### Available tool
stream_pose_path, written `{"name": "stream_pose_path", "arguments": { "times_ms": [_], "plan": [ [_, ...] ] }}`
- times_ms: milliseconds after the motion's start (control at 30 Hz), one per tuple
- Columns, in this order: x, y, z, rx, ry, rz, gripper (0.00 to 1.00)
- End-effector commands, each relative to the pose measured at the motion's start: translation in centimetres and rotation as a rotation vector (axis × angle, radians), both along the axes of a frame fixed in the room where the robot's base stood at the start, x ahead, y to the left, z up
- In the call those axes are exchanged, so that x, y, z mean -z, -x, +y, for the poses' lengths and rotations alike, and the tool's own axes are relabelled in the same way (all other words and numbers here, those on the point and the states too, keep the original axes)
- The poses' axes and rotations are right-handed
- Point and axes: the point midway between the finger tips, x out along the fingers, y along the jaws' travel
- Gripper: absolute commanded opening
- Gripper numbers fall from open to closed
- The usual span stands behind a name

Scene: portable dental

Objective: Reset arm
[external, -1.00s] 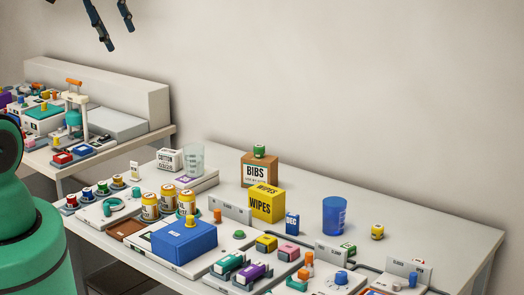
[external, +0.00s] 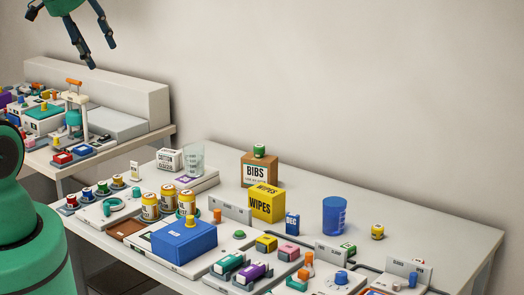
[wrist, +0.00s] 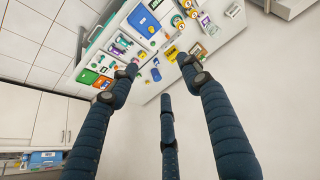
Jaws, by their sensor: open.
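My gripper (external: 102,52) hangs at the upper left of the external view, high above the tables and apart from everything. Its dark fingers are spread open with nothing between them. In the wrist view my gripper (wrist: 160,80) shows several long dark blue fingers spread apart, with the white table (wrist: 155,92) far beyond their tips. My green arm is partly in view at the left edge of the external view.
The front table (external: 400,228) holds a blue box (external: 184,240), a yellow WIPES box (external: 267,203), a brown BIBS box (external: 259,170) and a blue cup (external: 334,216). A second crowded table (external: 158,137) stands behind left. The air around my gripper is clear.

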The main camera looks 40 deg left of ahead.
Motion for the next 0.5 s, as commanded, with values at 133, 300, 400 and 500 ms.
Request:
{"name": "stream_pose_path", "arguments": {
  "times_ms": [133, 300, 400, 500],
  "plan": [
    [2.6, 0.0, 0.0, 0.0, 0.0, 0.0, 0.48],
    [5.3, 0.0, 0.0, 0.0, 0.0, 0.0, 0.48],
    [6.6, 0.0, 0.0, 0.0, 0.0, 0.0, 0.48],
    [7.4, 0.0, 0.0, 0.0, 0.0, 0.0, 0.48]
  ]
}}
